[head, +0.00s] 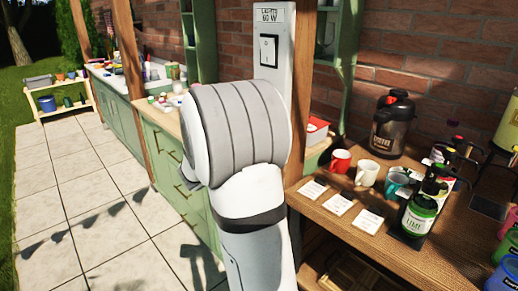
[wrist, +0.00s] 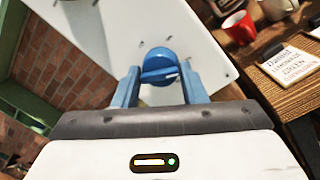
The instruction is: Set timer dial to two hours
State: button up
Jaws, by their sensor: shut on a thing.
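No readable hour marks show around the dial. In the head view my arm hides the dial and the gripper.
A white post carries a light switch (head: 268,50) above my arm. To the right, a wooden table (head: 330,222) holds a red mug (head: 340,160), a white mug (head: 367,172), cards, bottles and a dark coffee urn (head: 391,125). Tiled floor (head: 60,200) is clear on the left.

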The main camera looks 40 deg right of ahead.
jog(key=shift+f, duration=0.25)
jog(key=o, duration=1)
jog(key=shift+a+r, duration=0.1)
jog(key=shift+r, duration=0.05)
jog(key=shift+c, duration=0.2)
jog(key=a, duration=0.7)
jog(key=shift+s+a+f+b, duration=0.25)
jog(key=shift+s+a+b, duration=0.1)
jog(key=shift+s, duration=0.1)
